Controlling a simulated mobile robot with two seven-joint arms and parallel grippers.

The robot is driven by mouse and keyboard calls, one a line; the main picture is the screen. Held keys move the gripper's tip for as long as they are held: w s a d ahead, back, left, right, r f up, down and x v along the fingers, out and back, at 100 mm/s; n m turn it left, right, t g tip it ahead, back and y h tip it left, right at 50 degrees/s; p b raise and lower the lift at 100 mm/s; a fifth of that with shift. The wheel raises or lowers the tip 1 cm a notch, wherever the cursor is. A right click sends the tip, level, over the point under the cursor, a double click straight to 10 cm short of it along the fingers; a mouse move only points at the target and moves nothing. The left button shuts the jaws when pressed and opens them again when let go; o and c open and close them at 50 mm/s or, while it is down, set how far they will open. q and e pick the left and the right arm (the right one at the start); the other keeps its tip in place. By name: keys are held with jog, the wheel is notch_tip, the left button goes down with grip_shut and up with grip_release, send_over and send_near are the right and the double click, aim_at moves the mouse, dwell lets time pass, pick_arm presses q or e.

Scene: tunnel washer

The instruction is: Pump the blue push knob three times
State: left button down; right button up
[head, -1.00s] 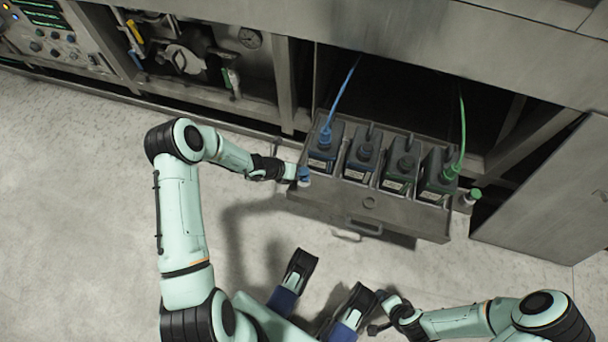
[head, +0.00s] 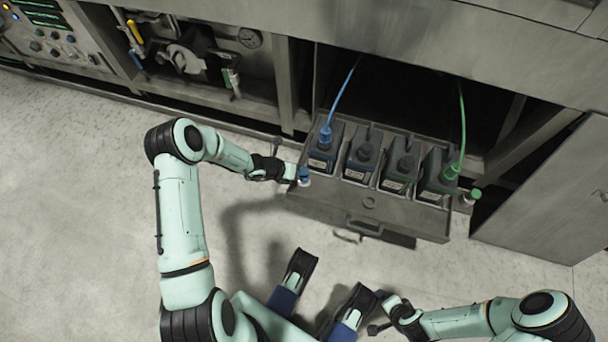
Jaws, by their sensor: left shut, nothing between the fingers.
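The blue push knob (head: 304,174) sits on a small white fitting at the left side of the pulled-out drawer (head: 400,213). My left gripper (head: 290,172) is shut and empty. Its tips are right beside the knob on its left; I cannot tell whether they touch it. My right gripper (head: 376,328) is low in the picture, well away from the drawer; its fingers are too small to read.
The drawer holds several dark canisters, one with a blue hose (head: 343,95) and one with a green hose (head: 462,125). A green-capped fitting (head: 473,196) is on the drawer's right side. A cabinet door (head: 550,195) stands at right. The floor at left is clear.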

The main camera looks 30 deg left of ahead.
aim_at(301, 177)
pick_arm(q)
jog(key=shift+f, duration=0.15)
jog(key=shift+f, duration=0.3)
jog(key=shift+s+f+b, duration=0.1)
jog(key=shift+f+b, duration=0.85)
jog(key=shift+f, duration=0.4)
dwell(1.2)
jog(key=shift+r, duration=0.15)
jog(key=shift+r+p, duration=1.4)
jog(key=shift+r, duration=0.2)
jog(key=shift+f, duration=0.15)
